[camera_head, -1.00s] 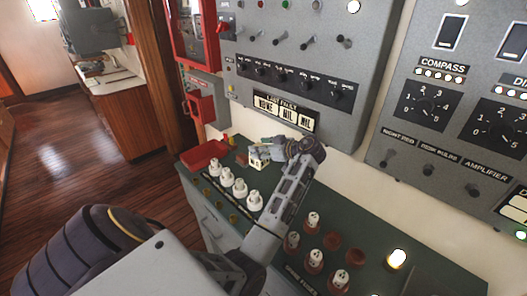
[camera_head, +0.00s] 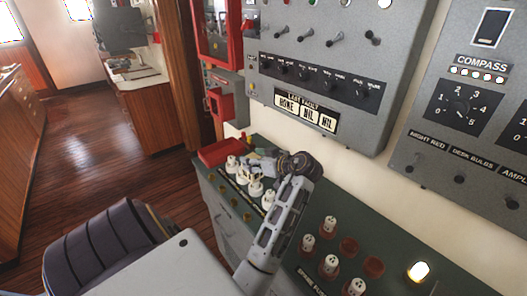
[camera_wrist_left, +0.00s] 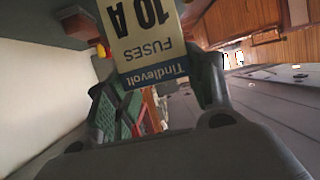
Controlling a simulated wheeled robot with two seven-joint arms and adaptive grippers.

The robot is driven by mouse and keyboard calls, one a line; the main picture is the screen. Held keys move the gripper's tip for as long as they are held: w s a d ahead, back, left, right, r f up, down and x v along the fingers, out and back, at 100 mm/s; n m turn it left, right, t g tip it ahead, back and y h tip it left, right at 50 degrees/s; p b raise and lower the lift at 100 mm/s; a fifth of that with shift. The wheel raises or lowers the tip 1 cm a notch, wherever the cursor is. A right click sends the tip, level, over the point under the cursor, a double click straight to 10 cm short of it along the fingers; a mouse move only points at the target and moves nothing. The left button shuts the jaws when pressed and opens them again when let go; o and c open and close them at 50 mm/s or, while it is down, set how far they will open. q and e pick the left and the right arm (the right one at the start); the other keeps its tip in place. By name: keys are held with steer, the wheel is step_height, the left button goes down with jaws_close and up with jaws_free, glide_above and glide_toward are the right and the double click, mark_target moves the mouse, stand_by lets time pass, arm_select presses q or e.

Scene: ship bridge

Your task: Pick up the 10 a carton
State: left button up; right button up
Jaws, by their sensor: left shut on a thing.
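The 10 A carton (camera_wrist_left: 146,35) is a cream box with a blue band, printed "10 A FUSES", upside down in the left wrist view. My left gripper (camera_wrist_left: 158,88) is shut on it, with a finger on each side. In the head view my left gripper (camera_head: 262,163) is over the back left of the green desk top (camera_head: 322,210), close to a row of white fuses (camera_head: 255,188). The carton is small and partly hidden there, so I cannot tell its clearance from the desk. My right gripper is not in view.
A red tray (camera_head: 220,151) lies at the desk's left end. More fuses in red bases (camera_head: 329,265) and a lit lamp (camera_head: 419,271) stand to the right. Grey wall panels (camera_head: 318,60) rise behind. Open wooden floor (camera_head: 85,175) is on the left.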

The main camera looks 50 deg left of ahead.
arm_select(q)
steer(key=s+b, duration=0.1)
steer(key=s, duration=0.5)
steer(key=shift+s+a, duration=0.25)
steer(key=shift+s, duration=0.05)
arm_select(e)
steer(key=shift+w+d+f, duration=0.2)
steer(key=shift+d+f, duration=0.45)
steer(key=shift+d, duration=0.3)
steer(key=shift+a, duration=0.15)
